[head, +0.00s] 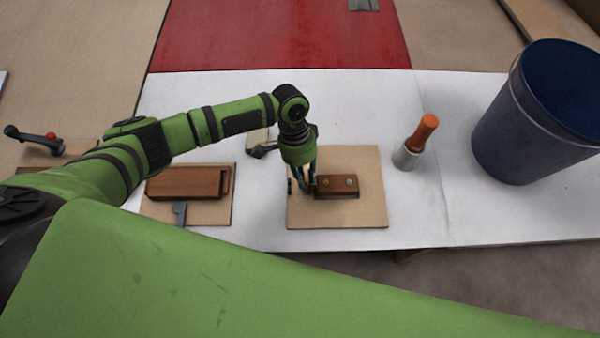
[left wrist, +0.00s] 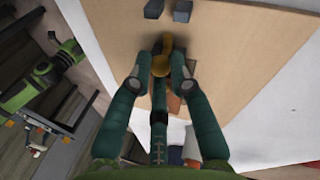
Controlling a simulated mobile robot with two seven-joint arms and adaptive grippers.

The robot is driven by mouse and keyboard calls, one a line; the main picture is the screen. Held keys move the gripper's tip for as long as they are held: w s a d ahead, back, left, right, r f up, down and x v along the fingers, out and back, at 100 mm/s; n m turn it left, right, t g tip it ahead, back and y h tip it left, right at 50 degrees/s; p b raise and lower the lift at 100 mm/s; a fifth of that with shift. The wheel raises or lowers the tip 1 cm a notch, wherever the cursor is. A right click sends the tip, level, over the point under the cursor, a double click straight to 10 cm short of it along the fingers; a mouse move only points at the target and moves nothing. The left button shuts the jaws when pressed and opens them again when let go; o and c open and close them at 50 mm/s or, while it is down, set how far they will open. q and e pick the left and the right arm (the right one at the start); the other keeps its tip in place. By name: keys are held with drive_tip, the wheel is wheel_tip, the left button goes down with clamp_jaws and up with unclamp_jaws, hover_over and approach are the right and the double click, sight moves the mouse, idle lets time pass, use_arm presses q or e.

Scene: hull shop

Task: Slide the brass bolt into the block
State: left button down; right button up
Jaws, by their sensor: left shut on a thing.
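The brown block (head: 337,193) lies on a tan board (head: 360,215) in the middle of the white table and carries two round studs on top. My left gripper (head: 308,186) points down at the block's left end. In the left wrist view its fingers (left wrist: 161,84) are shut on the brass bolt (left wrist: 161,66), whose yellow knob shows between the fingertips. The bolt's shaft is mostly hidden, so I cannot tell how far it is in the block. Part of the block shows between the fingers in the left wrist view (left wrist: 173,102). My right gripper is not in view.
Two small grey pieces (left wrist: 182,11) stand on the board, beyond the bolt in the left wrist view. A brown wooden box (head: 185,182) sits left of the board. An orange-handled thing in a grey holder (head: 405,157) and a blue bin (head: 535,115) stand right.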

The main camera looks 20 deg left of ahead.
use_arm(q)
drive_tip(key=c, duration=1.1)
unclamp_jaws()
drive_tip(key=shift+d, duration=0.2)
drive_tip(key=shift+c, duration=0.2)
drive_tip(key=shift+w+d, duration=0.1)
drive_tip(key=v, duration=1.2)
